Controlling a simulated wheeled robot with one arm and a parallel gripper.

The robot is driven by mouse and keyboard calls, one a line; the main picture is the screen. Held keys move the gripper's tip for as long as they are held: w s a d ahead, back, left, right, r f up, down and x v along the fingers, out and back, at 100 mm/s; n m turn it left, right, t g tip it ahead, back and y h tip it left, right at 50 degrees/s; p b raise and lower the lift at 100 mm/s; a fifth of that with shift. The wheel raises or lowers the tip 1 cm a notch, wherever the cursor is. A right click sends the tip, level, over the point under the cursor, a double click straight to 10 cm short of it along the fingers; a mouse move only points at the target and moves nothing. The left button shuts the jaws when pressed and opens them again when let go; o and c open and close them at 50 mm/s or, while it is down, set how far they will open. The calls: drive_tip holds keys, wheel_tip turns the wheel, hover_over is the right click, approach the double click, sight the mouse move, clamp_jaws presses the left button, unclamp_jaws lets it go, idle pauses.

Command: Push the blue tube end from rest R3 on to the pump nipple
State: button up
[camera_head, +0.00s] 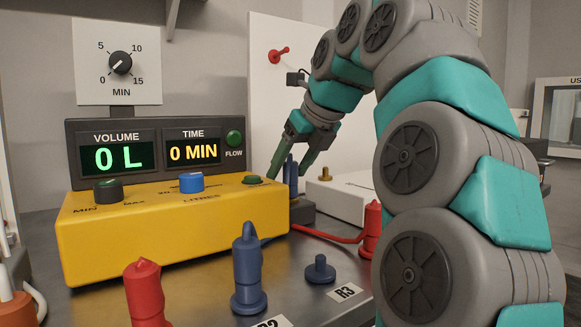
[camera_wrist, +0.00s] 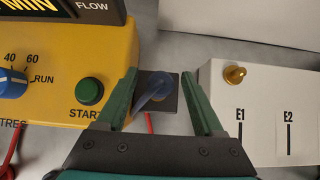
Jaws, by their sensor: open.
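The blue tube end (camera_wrist: 158,88) stands on a dark block (camera_wrist: 171,106) between the yellow pump unit (camera_wrist: 112,50) and a white box; its blue tube bends toward the lower left. In the head view the blue tube end (camera_head: 290,178) shows at the pump's right end. My gripper (camera_wrist: 160,77) is open, with one green finger on each side of it and gaps visible. In the head view my gripper (camera_head: 289,165) points down there. The pump nipple cannot be made out under the tube end. Rest R3 (camera_head: 320,269) is a bare dark blue peg beside its label.
Another blue connector (camera_head: 248,272) stands by the R2 label. Red connectors stand at the front (camera_head: 146,294) and right (camera_head: 371,228), the latter with a red tube. The white box (camera_wrist: 259,136) with a brass stud (camera_wrist: 234,75) is close right of my gripper. A green START button (camera_wrist: 89,91) is close left.

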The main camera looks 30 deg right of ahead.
drive_tip(key=p+v, duration=0.2)
drive_tip(key=v, duration=0.4)
drive_tip(key=shift+r, duration=0.4)
drive_tip(key=shift+s+r+p, duration=0.3)
drive_tip(key=shift+s+p, duration=0.2)
drive_tip(key=shift+s, duration=0.05)
